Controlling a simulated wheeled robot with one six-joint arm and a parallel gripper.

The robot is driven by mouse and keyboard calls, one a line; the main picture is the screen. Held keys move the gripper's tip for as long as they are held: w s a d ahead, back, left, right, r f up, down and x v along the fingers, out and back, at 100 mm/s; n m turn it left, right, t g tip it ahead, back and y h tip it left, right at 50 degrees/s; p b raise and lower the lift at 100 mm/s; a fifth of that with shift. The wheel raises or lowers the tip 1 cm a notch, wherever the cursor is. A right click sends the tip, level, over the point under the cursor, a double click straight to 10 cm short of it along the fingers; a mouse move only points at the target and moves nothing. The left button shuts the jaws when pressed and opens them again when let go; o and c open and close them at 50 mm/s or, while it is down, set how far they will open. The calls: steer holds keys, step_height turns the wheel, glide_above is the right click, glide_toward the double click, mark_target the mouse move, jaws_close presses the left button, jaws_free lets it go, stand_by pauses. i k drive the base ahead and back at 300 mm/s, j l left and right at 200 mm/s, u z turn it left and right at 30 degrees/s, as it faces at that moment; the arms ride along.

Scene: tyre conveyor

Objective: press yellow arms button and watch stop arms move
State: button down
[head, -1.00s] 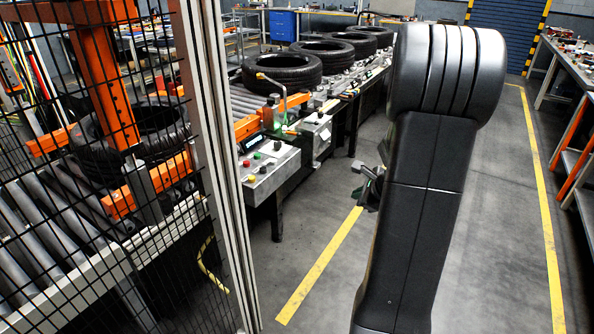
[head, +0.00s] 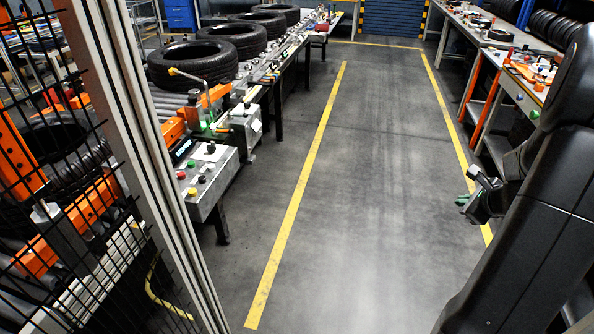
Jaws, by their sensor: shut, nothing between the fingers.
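Orange bars, which may be the stop arms, show by the roller conveyor: one (head: 215,95) in front of the nearest tyre (head: 192,65), another (head: 173,130) nearer the fence. My gripper (head: 470,190) is at right over the aisle, far from the box and touching nothing. It is small and dark, with green tips, and looks shut and empty.
A mesh fence with a pale post (head: 140,150) stands at near left, between me and another tyre (head: 60,150). Several tyres line the conveyor behind the box. A workbench (head: 520,85) is at right. The aisle floor (head: 340,190) between yellow lines is clear.

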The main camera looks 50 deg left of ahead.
mark_target(192, 192)
steer(key=j+z, duration=0.1)
steer(key=z, duration=0.75)
steer(key=j+z, duration=0.15)
steer(key=z, duration=0.3)
steer(key=k+z, duration=0.1)
steer(key=z, duration=0.35)
steer(key=j+z, duration=0.1)
steer(key=z, duration=0.3)
steer(key=k+u, duration=0.15)
steer(key=u, duration=0.15)
steer(key=k+u, duration=0.1)
steer(key=u, duration=0.65)
steer(key=k+j+u, duration=0.1)
steer(key=u, duration=0.35)
steer(key=j+u, duration=0.1)
steer(key=u, duration=0.4)
steer(key=k+j+u, duration=0.1)
steer(key=u, duration=0.4)
steer(key=j+u, duration=0.1)
steer(key=u, duration=0.35)
steer(key=j+u, duration=0.1)
steer(key=u, duration=0.4)
steer(key=j+u, duration=0.1)
steer(key=u, duration=0.4)
